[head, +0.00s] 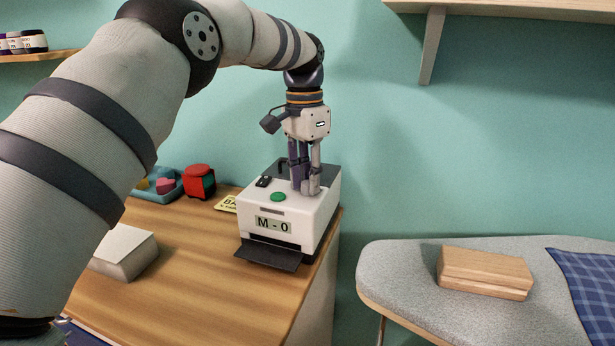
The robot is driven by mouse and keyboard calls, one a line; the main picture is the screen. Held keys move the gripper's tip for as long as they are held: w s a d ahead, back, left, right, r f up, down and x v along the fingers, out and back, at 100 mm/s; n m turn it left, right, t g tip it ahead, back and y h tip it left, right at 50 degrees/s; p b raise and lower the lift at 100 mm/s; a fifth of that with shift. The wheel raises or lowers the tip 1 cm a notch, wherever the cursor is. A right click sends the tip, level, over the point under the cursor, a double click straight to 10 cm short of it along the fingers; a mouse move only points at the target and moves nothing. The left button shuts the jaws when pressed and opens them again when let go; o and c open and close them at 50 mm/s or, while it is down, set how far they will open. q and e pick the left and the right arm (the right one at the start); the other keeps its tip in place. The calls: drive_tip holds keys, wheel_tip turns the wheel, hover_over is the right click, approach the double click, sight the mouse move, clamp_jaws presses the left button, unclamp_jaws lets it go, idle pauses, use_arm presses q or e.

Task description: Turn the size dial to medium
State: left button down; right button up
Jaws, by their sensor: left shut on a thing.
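A white label machine (318,222) with a dark tray at its front stands on the right end of the wooden table. Its front display (273,225) reads "M - 0". A green button (278,197) and a small black switch (263,182) are on its top. My left gripper (309,188) points straight down at the right part of the machine's top. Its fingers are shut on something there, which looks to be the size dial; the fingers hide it. My right gripper is not in view.
A red and dark container (199,182), a blue tray (156,187) of coloured pieces, a yellow card (229,204) and a pale block (125,252) are on the table (190,285). An ironing board (400,275) with a wooden block (485,272) stands right, beyond a gap.

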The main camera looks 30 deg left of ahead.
sight(306, 182)
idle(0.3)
use_arm(q)
drive_tip(key=c, duration=1.6)
unclamp_jaws()
wheel_tip(306, 182, up, 8)
drive_tip(key=shift+a+f, duration=0.15)
drive_tip(key=shift+f, duration=0.1)
